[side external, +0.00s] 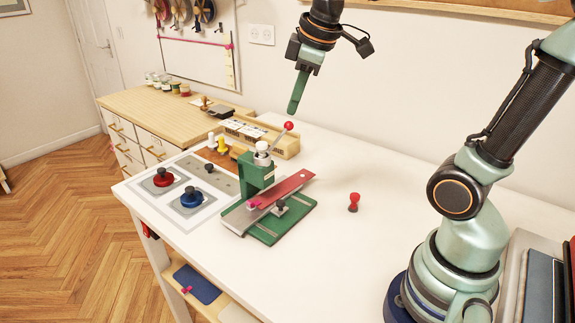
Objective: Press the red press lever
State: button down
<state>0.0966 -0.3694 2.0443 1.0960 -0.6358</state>
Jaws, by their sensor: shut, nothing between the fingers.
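The press (256,174) is a green stand on a green base near the middle of the white table. Its lever has a red ball knob (288,126) and slants up to the right from the press top. A red strip (281,190) lies across the press base, with a pink piece at its left end. My gripper (294,108) is shut and empty, pointing down. In the picture its tip appears just above the red knob, with a small gap. How far apart they are in depth I cannot tell.
A small red peg-like object (353,202) stands on the table right of the press. A red-knobbed piece (163,178) and a blue-knobbed piece (191,198) sit on a panel at left. A wooden box (260,136) stands behind the press. The table's right middle is clear.

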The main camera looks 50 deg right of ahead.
jog(key=w+d+r+n+g, duration=0.1)
jog(key=w+d+n+g, duration=0.1)
jog(key=w+d+n, duration=0.9)
jog(key=shift+w+n+g, duration=0.4)
jog(key=shift+w+n, duration=0.25)
jog(key=shift+n, duration=0.35)
send_over(278, 139)
jog(key=s, duration=0.1)
notch_tip(278, 139, down, 10)
jog(key=shift+w+d+f, duration=0.15)
jog(key=shift+d+f, duration=0.45)
jog(key=shift+d, duration=0.2)
jog(key=shift+w+d+f, duration=0.15)
jog(key=shift+d+f, duration=0.45)
jog(key=shift+d, duration=0.2)
